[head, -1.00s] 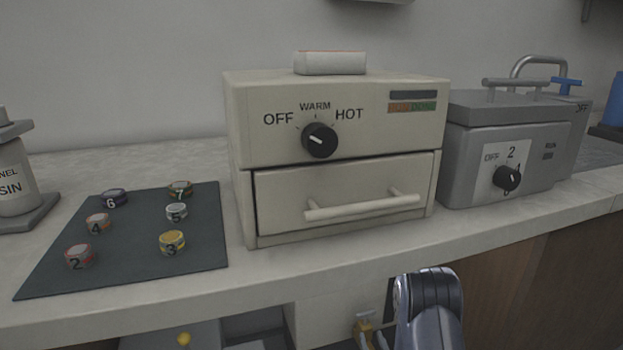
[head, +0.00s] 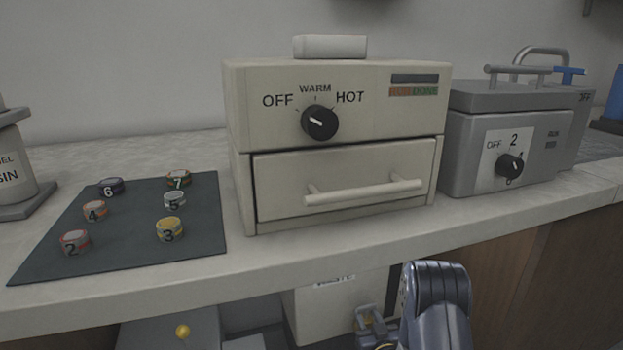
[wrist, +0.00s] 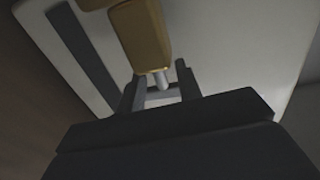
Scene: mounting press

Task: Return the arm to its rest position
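My arm's rounded grey link (head: 436,305) rises at the bottom of the head view, right of centre, in front of the bench edge. My gripper (head: 368,318) is low beside it, below the counter, in front of a pale box. In the wrist view its two grey fingers (wrist: 158,92) stand apart with a gap between them. A brass-coloured block (wrist: 140,35) with a pale pin lies just beyond the fingers, the pin end showing in the gap. I cannot tell whether it touches them.
The counter edge (head: 250,268) runs above my gripper. On it stand a cream oven (head: 335,100) with a shut drawer, a grey unit (head: 460,160) and a dark mat (head: 120,255) with several numbered pucks. The pale box (head: 325,305) and a yellow knob (head: 182,331) are below.

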